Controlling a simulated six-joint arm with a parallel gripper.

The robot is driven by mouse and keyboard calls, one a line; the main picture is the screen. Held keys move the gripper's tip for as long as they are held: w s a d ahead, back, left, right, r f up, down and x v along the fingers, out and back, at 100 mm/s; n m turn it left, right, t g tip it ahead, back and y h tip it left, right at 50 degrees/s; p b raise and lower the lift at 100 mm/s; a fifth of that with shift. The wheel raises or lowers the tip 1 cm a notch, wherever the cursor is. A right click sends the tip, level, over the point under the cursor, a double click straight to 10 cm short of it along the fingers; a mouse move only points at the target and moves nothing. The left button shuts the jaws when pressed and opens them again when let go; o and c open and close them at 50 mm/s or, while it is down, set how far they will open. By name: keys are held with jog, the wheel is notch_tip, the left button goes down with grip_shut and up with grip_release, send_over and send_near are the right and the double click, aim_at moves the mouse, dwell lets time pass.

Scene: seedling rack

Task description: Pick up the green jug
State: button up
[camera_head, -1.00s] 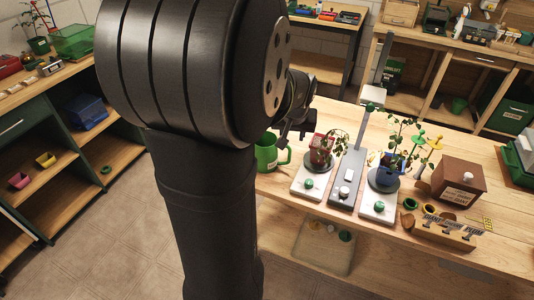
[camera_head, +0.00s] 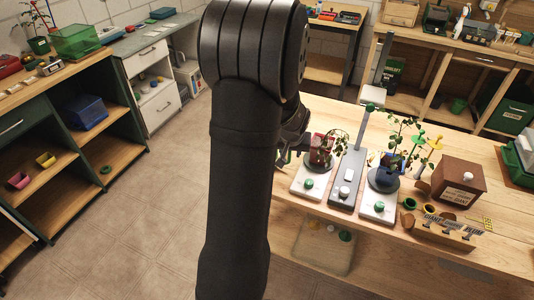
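The green jug does not show in the current head view; my own arm covers the left end of the workbench (camera_head: 300,203), where it stood a second ago. My gripper (camera_head: 283,156) shows only in part, as a dark shape at the right edge of my arm. It is just left of the red pot (camera_head: 321,150) with a drooping plant. My arm hides most of it, so I cannot tell whether it is open or shut, or whether it touches the jug.
On the bench stand two white stands with green knobs (camera_head: 308,183), a grey unit (camera_head: 346,178) with a tall post, a blue pot (camera_head: 384,176) with a plant and a brown box (camera_head: 459,182). A clear bin (camera_head: 325,243) sits below. The floor at left is free.

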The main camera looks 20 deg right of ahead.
aim_at(289, 161)
jog(key=shift+x, duration=2.45)
jog(key=shift+w, duration=0.15)
jog(key=shift+r, duration=0.1)
grip_shut()
